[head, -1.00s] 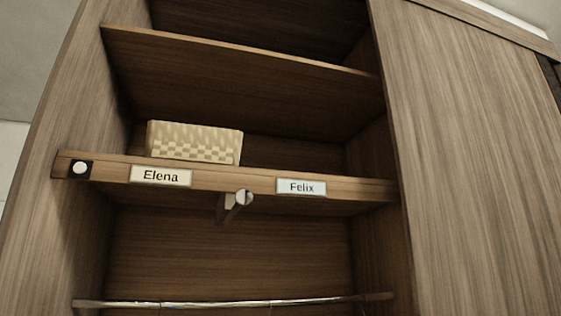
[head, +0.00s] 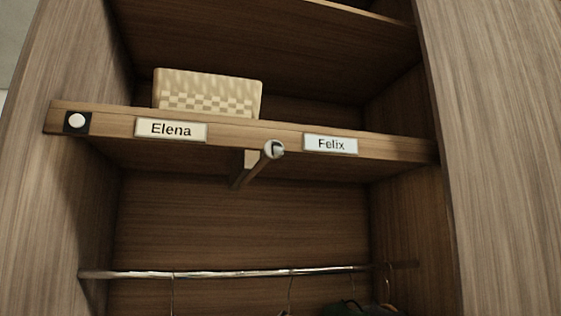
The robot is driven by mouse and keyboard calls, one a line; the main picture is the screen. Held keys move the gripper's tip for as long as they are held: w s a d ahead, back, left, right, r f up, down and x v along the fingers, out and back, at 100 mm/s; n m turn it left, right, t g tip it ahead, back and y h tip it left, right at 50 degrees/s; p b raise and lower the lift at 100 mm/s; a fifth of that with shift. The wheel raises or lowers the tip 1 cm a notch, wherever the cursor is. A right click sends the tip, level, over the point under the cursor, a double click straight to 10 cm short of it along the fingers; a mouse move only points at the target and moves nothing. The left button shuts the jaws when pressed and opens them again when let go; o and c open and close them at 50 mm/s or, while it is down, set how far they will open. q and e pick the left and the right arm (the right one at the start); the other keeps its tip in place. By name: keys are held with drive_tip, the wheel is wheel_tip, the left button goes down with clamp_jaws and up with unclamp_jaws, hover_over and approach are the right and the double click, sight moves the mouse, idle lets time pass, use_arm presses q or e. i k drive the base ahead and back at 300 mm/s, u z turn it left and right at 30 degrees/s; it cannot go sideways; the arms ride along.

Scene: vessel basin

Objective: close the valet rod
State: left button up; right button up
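The valet rod (head: 257,166) sticks out from under the middle of the labelled shelf in the head view. Its round metal end cap (head: 274,149) faces me, just below the shelf's front edge between the two name plates. A bracket (head: 243,171) shows beside it, under the shelf. Nothing hangs on the rod. Neither of my grippers shows in the view.
The shelf (head: 280,133) bears an "Elena" plate (head: 171,130), a "Felix" plate (head: 331,144), a white round button (head: 77,121) and a woven basket (head: 208,93). A hanging rail (head: 230,273) with hangers runs below. A wooden panel (head: 500,150) stands at the right.

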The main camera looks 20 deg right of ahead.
sight(272, 150)
drive_tip(key=z, duration=0.35)
drive_tip(key=i, duration=0.35)
drive_tip(key=u, duration=0.6)
drive_tip(key=k, duration=1)
drive_tip(key=z, duration=0.9)
drive_tip(key=i, duration=0.5)
drive_tip(key=z, duration=0.05)
